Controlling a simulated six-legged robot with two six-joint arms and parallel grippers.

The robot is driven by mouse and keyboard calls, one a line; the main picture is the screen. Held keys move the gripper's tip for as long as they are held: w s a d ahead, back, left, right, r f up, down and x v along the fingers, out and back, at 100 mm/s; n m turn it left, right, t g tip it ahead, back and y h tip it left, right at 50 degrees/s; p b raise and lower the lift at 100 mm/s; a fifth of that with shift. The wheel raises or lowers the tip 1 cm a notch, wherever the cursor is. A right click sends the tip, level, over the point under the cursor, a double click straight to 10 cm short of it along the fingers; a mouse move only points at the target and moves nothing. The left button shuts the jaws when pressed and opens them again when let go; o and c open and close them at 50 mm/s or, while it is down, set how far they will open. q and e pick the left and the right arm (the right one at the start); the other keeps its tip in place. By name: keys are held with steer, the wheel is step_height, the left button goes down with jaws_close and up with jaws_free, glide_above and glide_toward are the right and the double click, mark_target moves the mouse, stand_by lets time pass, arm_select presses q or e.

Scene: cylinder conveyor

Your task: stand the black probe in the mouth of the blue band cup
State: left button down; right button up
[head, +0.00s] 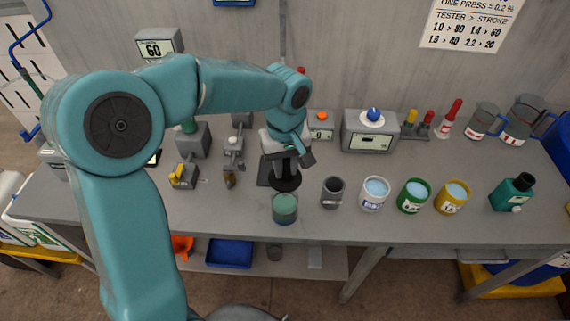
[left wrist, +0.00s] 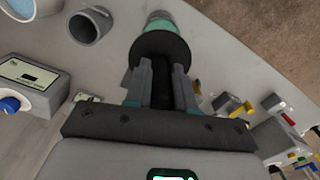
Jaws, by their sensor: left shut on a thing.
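My left gripper (head: 285,166) is shut on the black probe (head: 285,184), whose wide dark disc faces down. In the left wrist view the probe's disc (left wrist: 160,46) stands out beyond the two fingers (left wrist: 162,82), its black stem between them. The disc is just above or at the top of a teal-green cup (head: 285,209); I cannot tell whether they touch. The blue band cup (head: 374,196) is white with a blue label and pale blue contents. It stands upright to the right, apart from the gripper, beyond a grey cup (head: 332,193). My right gripper is not in view.
A green cup (head: 413,197) and a yellow cup (head: 453,199) stand right of the blue band cup, then a dark green bottle (head: 513,194). Behind is a grey tester box (head: 368,133) with a blue knob. The bench front edge is close to the cups.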

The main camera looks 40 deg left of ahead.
mark_target(285, 182)
arm_select(q)
steer(key=shift+s, duration=0.1)
steer(key=shift+f, duration=0.15)
stand_by(0.3)
steer(key=shift+f+b, duration=0.65)
steer(key=shift+b, duration=0.1)
steer(key=shift+f+b, duration=0.45)
steer(key=shift+f, duration=0.05)
steer(key=shift+f+b, duration=1.45)
steer(key=shift+f, duration=0.25)
steer(key=shift+f+b, duration=0.8)
steer(key=shift+f, duration=0.1)
